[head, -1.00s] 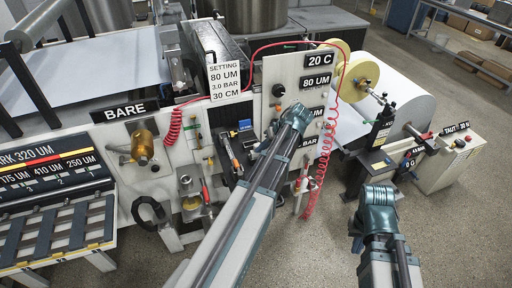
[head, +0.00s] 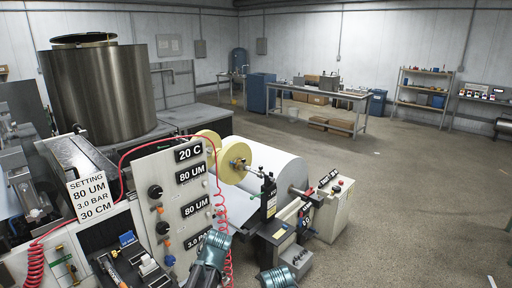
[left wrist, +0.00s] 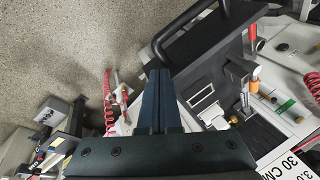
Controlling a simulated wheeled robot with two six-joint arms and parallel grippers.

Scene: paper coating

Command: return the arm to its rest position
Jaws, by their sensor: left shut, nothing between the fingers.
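My left gripper (head: 213,248) is at the bottom of the head view, in front of the lower right part of the white control panel (head: 172,178), by the 3.0 BAR label. In the left wrist view its dark fingers (left wrist: 160,82) are together with nothing between them. They are above the floor and beside the panel's tool tray (left wrist: 205,100). My right gripper (head: 278,277) is at the bottom edge of the head view, mostly cut off, and its fingers cannot be made out.
A red coiled hose (head: 223,215) hangs close to my left gripper. The paper roll machine (head: 275,172) stands just beyond both grippers. A steel tank (head: 97,95) stands at left. Open floor (head: 400,190) lies to the right, with a workbench (head: 318,92) at the back.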

